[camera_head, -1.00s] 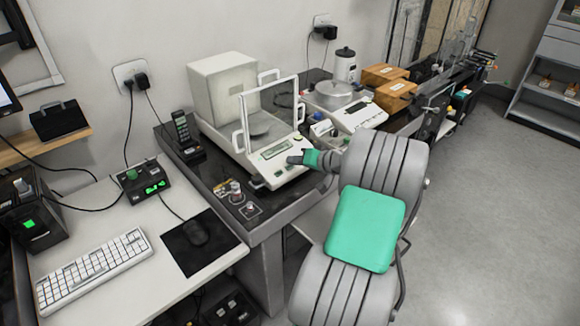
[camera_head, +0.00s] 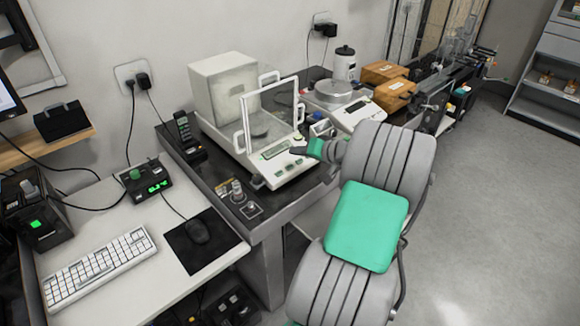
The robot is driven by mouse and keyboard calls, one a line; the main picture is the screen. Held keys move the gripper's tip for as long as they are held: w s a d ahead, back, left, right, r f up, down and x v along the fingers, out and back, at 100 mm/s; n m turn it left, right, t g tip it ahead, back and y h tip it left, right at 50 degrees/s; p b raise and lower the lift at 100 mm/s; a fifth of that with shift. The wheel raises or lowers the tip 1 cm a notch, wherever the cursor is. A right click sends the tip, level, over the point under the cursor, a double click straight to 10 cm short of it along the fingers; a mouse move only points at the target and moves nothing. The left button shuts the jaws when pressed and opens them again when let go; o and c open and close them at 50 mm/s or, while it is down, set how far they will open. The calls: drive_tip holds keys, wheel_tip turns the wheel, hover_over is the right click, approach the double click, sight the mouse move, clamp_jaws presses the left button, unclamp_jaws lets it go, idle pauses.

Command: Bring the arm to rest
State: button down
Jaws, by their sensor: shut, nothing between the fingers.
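My gripper (camera_head: 299,150) shows in the head view at the end of my grey and green arm. It is shut and empty. It is over the front right part of the white analytical balance (camera_head: 277,160), close to its display panel. I cannot tell whether it touches the panel. My forearm and elbow stand in front of the table edge and hide part of the table's right side.
A second balance (camera_head: 352,113) with a round pan stands to the right, before brown boxes (camera_head: 389,82). Small weights (camera_head: 237,192) lie at the near table edge. A keyboard (camera_head: 98,267) and mouse (camera_head: 197,231) are at left. The floor (camera_head: 490,200) at right is open.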

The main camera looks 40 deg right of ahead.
drive_tip(key=s+a+f+m+g, duration=0.1)
drive_tip(key=s+a+f+g, duration=0.2)
drive_tip(key=s+f+g, duration=0.6)
drive_tip(key=s+a+f+m+g+y, duration=0.1)
drive_tip(key=s+a+f, duration=0.25)
drive_tip(key=s, duration=0.35)
drive_tip(key=s+a+f+g, duration=0.2)
drive_tip(key=s+a, duration=0.3)
drive_tip(key=s, duration=0.2)
drive_tip(key=w+a+r+n+t, duration=0.1)
drive_tip(key=w+a+r+n, duration=0.1)
drive_tip(key=a+r, duration=0.3)
drive_tip(key=w+a+r+n+h+p, duration=0.1)
drive_tip(key=a+r+n, duration=0.3)
drive_tip(key=a, duration=0.7)
drive_tip(key=w+a+r+n+t+h, duration=0.1)
drive_tip(key=w+a+r+n, duration=0.2)
drive_tip(key=a+r, duration=0.5)
drive_tip(key=shift+w+a+n+t+p, duration=0.3)
drive_tip(key=shift+w+p, duration=0.05)
drive_tip(key=shift+w, duration=0.1)
